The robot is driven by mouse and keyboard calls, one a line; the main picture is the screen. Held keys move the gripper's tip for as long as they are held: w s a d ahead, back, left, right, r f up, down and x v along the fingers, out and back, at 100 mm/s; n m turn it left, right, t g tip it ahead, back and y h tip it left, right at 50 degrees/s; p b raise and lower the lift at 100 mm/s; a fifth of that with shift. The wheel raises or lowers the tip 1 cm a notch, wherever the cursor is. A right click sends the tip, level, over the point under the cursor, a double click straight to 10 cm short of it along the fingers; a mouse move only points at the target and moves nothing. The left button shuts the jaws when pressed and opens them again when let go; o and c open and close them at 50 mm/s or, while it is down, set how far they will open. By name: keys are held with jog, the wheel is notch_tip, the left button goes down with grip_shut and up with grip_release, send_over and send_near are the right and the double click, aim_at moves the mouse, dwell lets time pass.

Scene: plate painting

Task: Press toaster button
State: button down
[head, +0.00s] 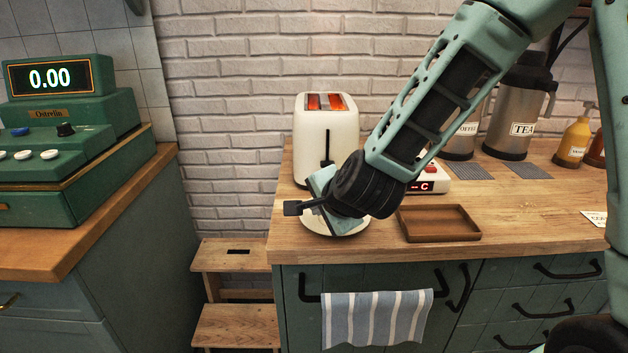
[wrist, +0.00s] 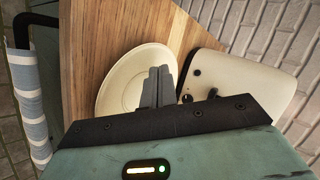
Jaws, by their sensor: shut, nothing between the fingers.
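The cream toaster (head: 312,130) stands on the wooden counter against the brick wall. Its two top slots glow orange-red, and a dark vertical lever slot runs down its front. In the wrist view the toaster (wrist: 245,88) lies to the right of my fingers, with a dark lever and a small round button (wrist: 195,72) on its face. My gripper (head: 290,208) is shut and empty, in front of the toaster and over the white plate (head: 318,226). In the wrist view the shut fingers (wrist: 158,85) overlap the plate (wrist: 122,75). My gripper hides the toaster's lower front in the head view.
A brown wooden tray (head: 440,236) and a small device with a red display (head: 424,187) are right of my wrist. Metal dispensers (head: 515,110) and a yellow bottle (head: 575,140) stand farther right. A striped towel (head: 376,318) hangs below the counter edge.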

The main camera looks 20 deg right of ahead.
jog(key=shift+w, duration=0.1)
jog(key=shift+w+d+p, duration=0.2)
jog(key=shift+w+d, duration=0.25)
jog(key=shift+w, duration=0.9)
jog(key=shift+w+d+p, duration=0.15)
jog(key=shift+w+d, duration=0.35)
jog(key=shift+w, duration=0.9)
jog(key=shift+w+d+p, duration=0.2)
jog(key=shift+w+d, duration=0.25)
jog(key=shift+w, duration=0.9)
jog(key=shift+w, duration=0.15)
jog(key=shift+w+d, duration=0.1)
jog(key=shift+w, duration=0.15)
jog(key=shift+w+d, duration=0.1)
jog(key=shift+w, duration=0.2)
jog(key=shift+s, duration=0.1)
jog(key=shift+s+a, duration=0.25)
jog(key=shift+s, duration=0.4)
